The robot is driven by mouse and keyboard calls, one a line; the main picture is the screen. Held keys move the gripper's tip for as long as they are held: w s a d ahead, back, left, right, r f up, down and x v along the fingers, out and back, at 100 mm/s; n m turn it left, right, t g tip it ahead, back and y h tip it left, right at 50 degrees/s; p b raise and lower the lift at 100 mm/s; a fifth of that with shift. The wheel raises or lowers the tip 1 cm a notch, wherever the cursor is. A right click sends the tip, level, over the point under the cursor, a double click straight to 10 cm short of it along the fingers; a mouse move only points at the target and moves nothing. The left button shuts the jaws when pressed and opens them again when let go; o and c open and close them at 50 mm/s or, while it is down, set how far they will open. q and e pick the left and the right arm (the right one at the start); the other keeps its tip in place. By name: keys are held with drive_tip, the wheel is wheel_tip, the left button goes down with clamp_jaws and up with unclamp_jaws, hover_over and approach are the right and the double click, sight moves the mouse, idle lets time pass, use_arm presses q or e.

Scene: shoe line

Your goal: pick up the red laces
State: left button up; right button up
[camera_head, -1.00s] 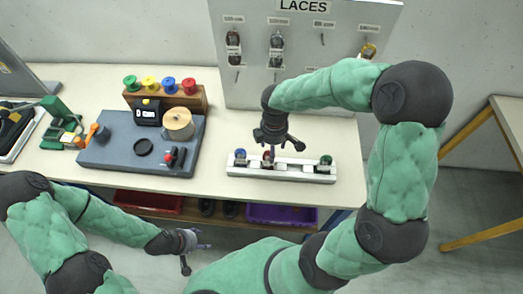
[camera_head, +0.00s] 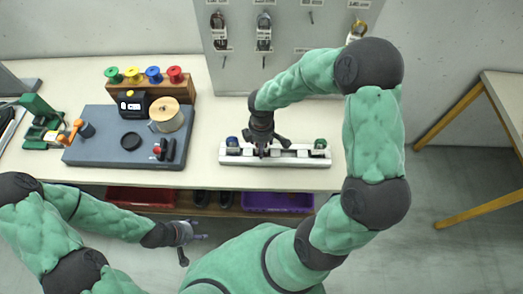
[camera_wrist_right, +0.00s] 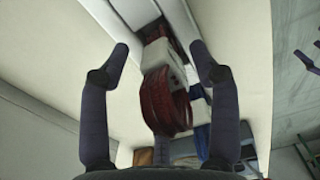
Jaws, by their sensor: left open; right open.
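The red laces (camera_wrist_right: 165,100) are a looped bundle with a pale band, standing in the white rack (camera_head: 290,157) on the workbench. In the right wrist view they lie between the spread fingers of my right gripper (camera_wrist_right: 158,50), with gaps on both sides. In the head view my right gripper (camera_head: 266,144) is over the middle of the rack and hides the red laces. My left gripper (camera_head: 194,248) is open and empty, low in front of the bench's front edge.
Blue laces (camera_head: 232,146) and green laces (camera_head: 320,146) stand at the rack's two ends. A grey pegboard (camera_head: 285,65) rises behind. A dark grey base (camera_head: 90,150) with a spool and colored reels lies left. Red and purple bins (camera_head: 278,202) sit below the bench.

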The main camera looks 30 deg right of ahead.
drive_tip(key=shift+f, duration=0.95)
drive_tip(key=c, duration=1.1)
drive_tip(key=shift+r, duration=0.15)
